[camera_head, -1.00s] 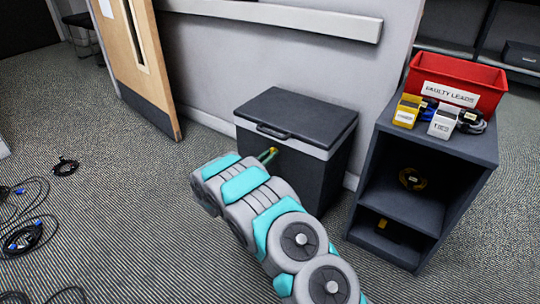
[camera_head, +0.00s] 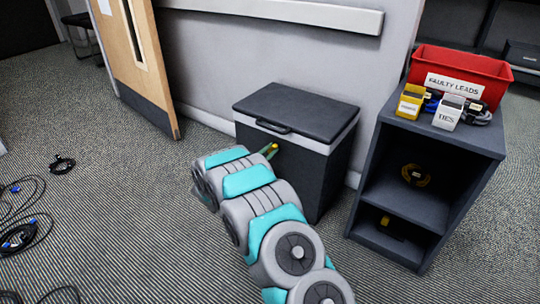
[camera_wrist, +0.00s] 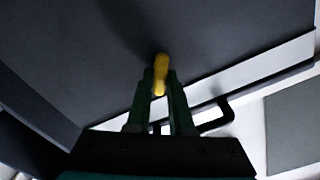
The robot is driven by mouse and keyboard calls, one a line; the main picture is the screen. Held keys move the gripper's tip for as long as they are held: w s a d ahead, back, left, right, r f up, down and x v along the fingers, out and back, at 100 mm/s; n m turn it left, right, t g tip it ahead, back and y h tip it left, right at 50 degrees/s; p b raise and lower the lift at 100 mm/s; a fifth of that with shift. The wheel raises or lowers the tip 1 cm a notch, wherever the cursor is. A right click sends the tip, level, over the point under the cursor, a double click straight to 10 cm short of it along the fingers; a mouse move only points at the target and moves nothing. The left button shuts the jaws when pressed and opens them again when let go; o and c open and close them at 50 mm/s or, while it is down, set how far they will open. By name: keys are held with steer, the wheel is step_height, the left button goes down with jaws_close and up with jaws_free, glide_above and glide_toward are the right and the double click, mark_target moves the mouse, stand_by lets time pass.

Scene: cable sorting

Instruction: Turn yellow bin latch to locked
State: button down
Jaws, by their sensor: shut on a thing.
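The dark grey bin (camera_head: 305,178) stands against the wall with its lid (camera_head: 300,108) closed and a pale band under the lid. The yellow latch (camera_wrist: 161,68) is on the bin's dark front. In the wrist view it stands nearly upright between the two green fingers of my gripper (camera_wrist: 160,88), which is shut on it. In the head view my gripper (camera_head: 268,150) is at the bin's front, below the lid handle (camera_head: 272,127), with a small yellow bit of the latch (camera_head: 275,147) showing. My arm hides part of the bin's front. I cannot tell the latch's exact turn.
A dark shelf unit (camera_head: 385,245) stands close to the right of the bin. It carries a red bin (camera_head: 490,72) labelled FAULTY LEADS and small yellow and white boxes. A wooden door (camera_head: 150,60) is at back left. Cables (camera_head: 22,235) lie on the floor at left.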

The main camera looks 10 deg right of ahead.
steer(key=m+b, duration=0.1)
steer(key=m, duration=0.1)
steer(key=shift+f+m, duration=0.15)
steer(key=shift+m, duration=0.25)
steer(key=m, duration=0.2)
steer(key=shift+m+b, duration=0.35)
steer(key=shift+m, duration=0.05)
steer(key=m, duration=0.5)
steer(key=shift+s+d+f, duration=0.1)
steer(key=shift+m, duration=0.4)
steer(key=c, duration=0.8)
jaws_free()
